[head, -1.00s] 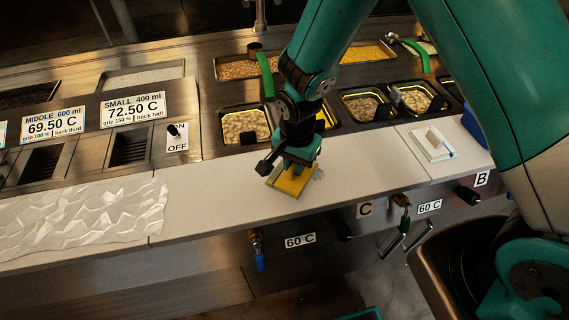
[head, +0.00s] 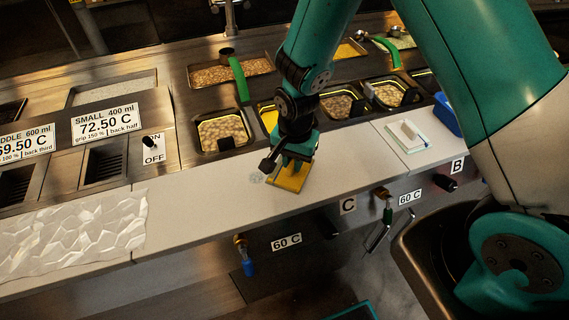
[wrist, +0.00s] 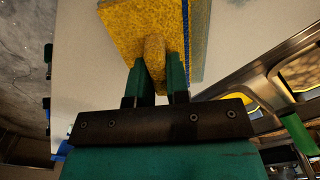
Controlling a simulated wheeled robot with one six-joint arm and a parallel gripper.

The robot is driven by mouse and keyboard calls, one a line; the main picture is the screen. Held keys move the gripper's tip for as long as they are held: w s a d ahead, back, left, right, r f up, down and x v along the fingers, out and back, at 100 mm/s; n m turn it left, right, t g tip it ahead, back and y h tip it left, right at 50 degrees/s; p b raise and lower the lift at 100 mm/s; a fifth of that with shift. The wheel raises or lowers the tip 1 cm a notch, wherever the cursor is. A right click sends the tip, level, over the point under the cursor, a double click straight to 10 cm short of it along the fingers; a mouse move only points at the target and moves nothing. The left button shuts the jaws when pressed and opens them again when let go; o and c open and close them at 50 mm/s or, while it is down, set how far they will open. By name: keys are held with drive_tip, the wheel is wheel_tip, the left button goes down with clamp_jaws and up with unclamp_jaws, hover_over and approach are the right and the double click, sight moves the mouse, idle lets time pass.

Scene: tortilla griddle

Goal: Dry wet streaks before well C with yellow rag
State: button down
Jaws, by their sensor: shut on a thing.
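My gripper (head: 293,162) is shut on the yellow rag (head: 288,179), a flat textured pad with a raised grip. The rag lies on or just above the pale counter strip (head: 215,190), left of and behind the C label (head: 348,204). In the wrist view the rag (wrist: 122,25) fills the top middle, with its grip (wrist: 154,58) between the fingers (wrist: 155,88). A small greyish wet streak (head: 257,178) shows just left of the rag. Any streak under the rag is hidden. A grey-green strip borders the rag in the wrist view; I cannot tell what it is.
Several food wells, including a bean well (head: 222,132), line the back of the strip. A crinkled clear sheet (head: 75,232) covers the left counter. A white pad (head: 408,132) lies to the right. Knobs and a tap (head: 241,245) stick out below the front edge.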

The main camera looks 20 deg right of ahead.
drive_tip(key=shift+s+f, duration=0.1)
drive_tip(key=shift+f, duration=0.05)
drive_tip(key=shift+a, duration=0.65)
drive_tip(key=c, duration=1.4)
unclamp_jaws()
drive_tip(key=shift+w+r+p, duration=0.2)
drive_tip(key=shift+r+p, duration=0.15)
drive_tip(key=shift+r, duration=0.1)
clamp_jaws()
drive_tip(key=shift+w+a, duration=0.2)
drive_tip(key=shift+a, duration=0.6)
drive_tip(key=shift+w+a, duration=0.15)
drive_tip(key=shift+a, duration=0.65)
drive_tip(key=shift+w+a, duration=0.2)
drive_tip(key=shift+a, duration=0.6)
